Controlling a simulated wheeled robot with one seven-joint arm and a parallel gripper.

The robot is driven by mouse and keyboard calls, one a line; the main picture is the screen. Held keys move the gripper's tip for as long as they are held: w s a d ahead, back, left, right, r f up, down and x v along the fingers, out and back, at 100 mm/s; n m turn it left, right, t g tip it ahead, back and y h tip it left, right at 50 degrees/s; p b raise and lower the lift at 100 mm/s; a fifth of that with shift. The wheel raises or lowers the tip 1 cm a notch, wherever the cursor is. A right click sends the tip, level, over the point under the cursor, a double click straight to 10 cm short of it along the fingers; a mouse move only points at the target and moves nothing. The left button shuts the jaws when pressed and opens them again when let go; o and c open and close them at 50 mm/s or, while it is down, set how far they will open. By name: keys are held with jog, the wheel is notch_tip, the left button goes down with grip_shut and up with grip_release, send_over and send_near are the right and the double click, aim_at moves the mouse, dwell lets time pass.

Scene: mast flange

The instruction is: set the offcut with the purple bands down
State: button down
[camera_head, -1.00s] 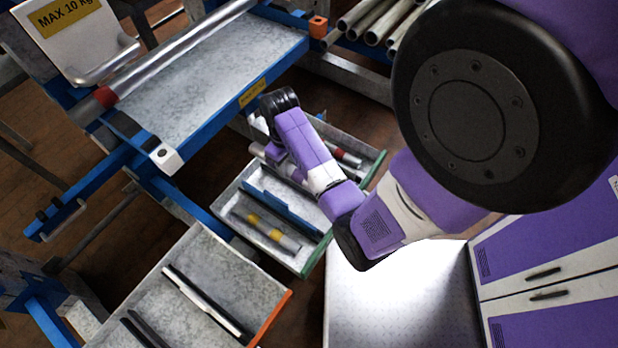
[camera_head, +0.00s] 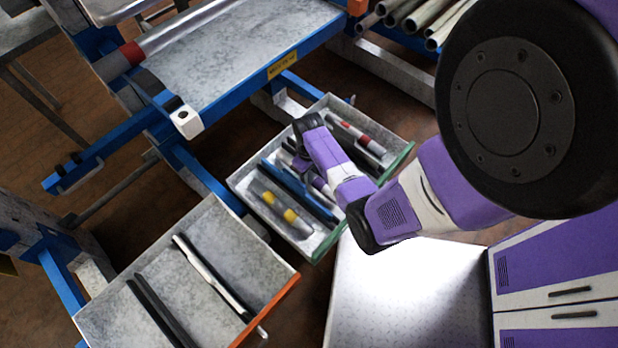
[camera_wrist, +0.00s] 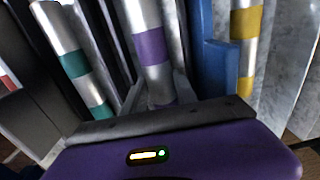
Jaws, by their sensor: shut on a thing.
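The offcut with the purple bands (camera_wrist: 150,46) is a silver tube held in my gripper (camera_wrist: 158,92). In the head view the offcut (camera_head: 320,185) shows partly behind my forearm, in the green-edged tray (camera_head: 240,184), beside a blue divider (camera_head: 300,190). My gripper is shut on it; in the head view my arm mostly hides the fingers. In the wrist view a teal-banded tube (camera_wrist: 74,64) lies to its left and the blue divider (camera_wrist: 214,60) to its right. I cannot tell whether the offcut touches the tray floor.
A red-banded tube (camera_head: 362,138) lies in the tray's far part. An orange-edged tray (camera_head: 225,255) with dark and pale bars stands at the near left. The workbench (camera_head: 235,50) overhangs behind.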

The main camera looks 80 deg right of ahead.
aim_at(309, 177)
jog(key=shift+f+b, duration=0.3)
jog(key=shift+f, duration=1.1)
jog(key=shift+f, duration=0.2)
jog(key=c, duration=1)
grip_release()
jog(key=shift+o, duration=0.2)
jog(key=shift+r, duration=0.15)
notch_tip(309, 177, up, 12)
jog(key=p, duration=0.3)
